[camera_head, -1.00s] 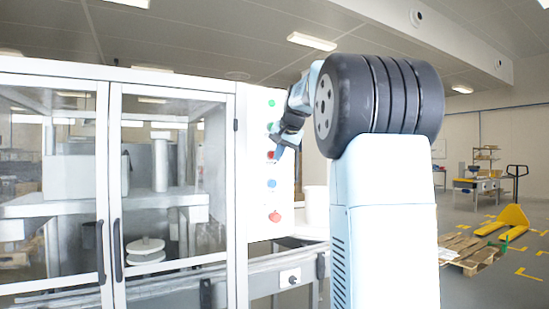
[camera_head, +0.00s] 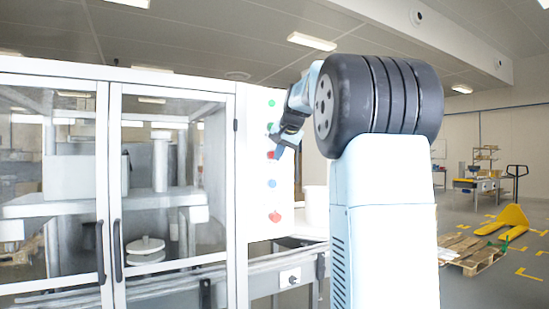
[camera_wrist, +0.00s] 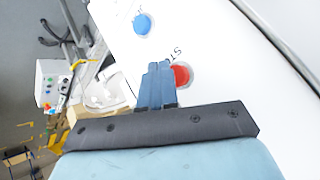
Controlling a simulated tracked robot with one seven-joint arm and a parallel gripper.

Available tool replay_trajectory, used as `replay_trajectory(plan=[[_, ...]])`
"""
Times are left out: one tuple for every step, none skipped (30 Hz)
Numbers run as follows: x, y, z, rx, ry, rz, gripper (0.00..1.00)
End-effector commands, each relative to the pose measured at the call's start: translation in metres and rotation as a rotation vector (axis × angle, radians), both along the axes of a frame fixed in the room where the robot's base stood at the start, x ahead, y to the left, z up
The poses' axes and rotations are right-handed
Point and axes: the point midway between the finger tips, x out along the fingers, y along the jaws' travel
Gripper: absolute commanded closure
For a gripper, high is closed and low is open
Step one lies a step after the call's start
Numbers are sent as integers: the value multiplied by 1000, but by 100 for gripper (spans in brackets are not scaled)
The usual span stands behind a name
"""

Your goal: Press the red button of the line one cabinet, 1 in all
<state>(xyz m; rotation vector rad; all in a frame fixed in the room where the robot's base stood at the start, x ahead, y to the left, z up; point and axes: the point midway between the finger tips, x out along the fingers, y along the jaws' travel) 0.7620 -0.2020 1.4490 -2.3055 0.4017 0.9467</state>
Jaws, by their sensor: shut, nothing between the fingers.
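The cabinet's white button panel (camera_head: 256,170) stands at the middle of the head view. It carries green buttons at the top, a red button (camera_head: 270,155), a blue button (camera_head: 271,183) and a larger red button (camera_head: 274,216) low down. My gripper (camera_head: 278,153) is shut and empty, its tips close beside the upper red button. In the wrist view, the closed blue fingers (camera_wrist: 158,66) partly cover a red button (camera_wrist: 181,75) with partly hidden lettering above it. A blue button (camera_wrist: 142,25) lies farther up. I cannot tell whether the fingertips touch the panel.
Glass cabinet doors (camera_head: 165,180) with dark handles stand left of the panel. A white bucket (camera_head: 316,206) stands on a surface right of the panel. A wooden pallet (camera_head: 470,253) and a yellow pallet truck (camera_head: 505,220) are far right on the floor.

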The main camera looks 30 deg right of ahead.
Motion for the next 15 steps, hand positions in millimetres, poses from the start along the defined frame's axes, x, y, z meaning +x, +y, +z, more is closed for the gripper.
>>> replay_trajectory(plan=[[1, 0, 0, 0, 0, 0, 100], [2, 0, 0, 0, 0, 0, 100], [4, 0, 1, 0, 0, 0, 100], [5, 0, 1, 0, 0, 0, 100], [5, 0, 1, 0, 0, 0, 100], [6, 0, 1, 0, 1, 0, 100], [7, 0, 1, 0, 1, 0, 100], [7, 0, 1, 0, 1, 0, 100], [7, 0, 1, 0, 1, 0, 100], [7, 0, 1, 0, 1, 0, 100], [7, 0, 1, 0, 1, 0, 100], [7, 0, 1, 0, 1, 0, 100], [7, 0, 1, -1, 1, -1, 100], [7, 0, 1, -1, 1, -1, 100], [7, 0, 1, -1, 1, -1, 100]])
